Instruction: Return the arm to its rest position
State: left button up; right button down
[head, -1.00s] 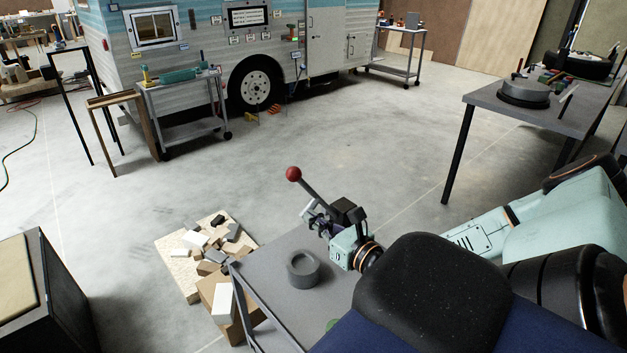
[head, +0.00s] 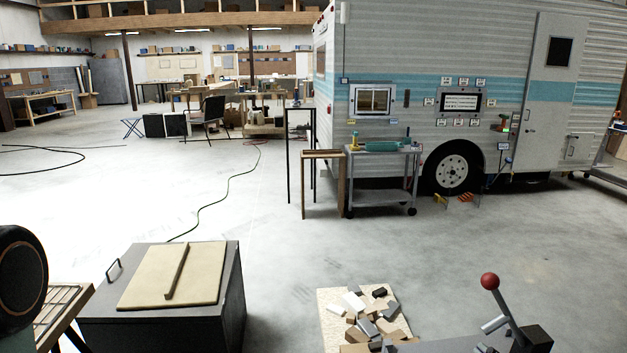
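Part of my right gripper (head: 494,325) shows at the bottom right edge of the head view, cut off by the frame. A dark lever with a red ball knob (head: 489,281) rises beside it, tilted to the left. A black block (head: 535,338) is at the lever's base. I cannot tell whether the gripper's fingers are closed on the lever or only next to it. Most of my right arm is out of view below. My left gripper is not in view.
A dark box with a tan top (head: 205,285) stands at lower left. A board with scattered blocks (head: 335,318) lies on the floor. A grey cart (head: 382,198) and a brown frame (head: 322,155) stand by the camper (head: 430,60). The middle floor is clear.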

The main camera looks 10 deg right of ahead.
jog(key=s+a+f+n+g+y+b, duration=0.1)
jog(key=s+a+f+n+g+y, duration=0.2)
jog(key=a+f+n, duration=0.4)
jog(key=s+a+f+n+g+b, duration=0.1)
jog(key=s+a+f+n+g, duration=0.25)
jog(key=a+n, duration=0.4)
jog(key=s+a+f+n+g+b, duration=0.1)
jog(key=s+f+n+g, duration=0.1)
jog(key=s, duration=0.4)
jog(key=s+a+f+n+g+h+b, duration=0.1)
jog(key=s+a+f+n+g, duration=0.1)
jog(key=s+n, duration=0.4)
jog(key=s+a+f+n+g+b, duration=0.2)
jog(key=s+f+n+g, duration=0.2)
jog(key=s+f, duration=0.1)
jog(key=shift+s+f+h, duration=0.2)
jog(key=shift+s+h, duration=0.2)
jog(key=shift+s, duration=0.2)
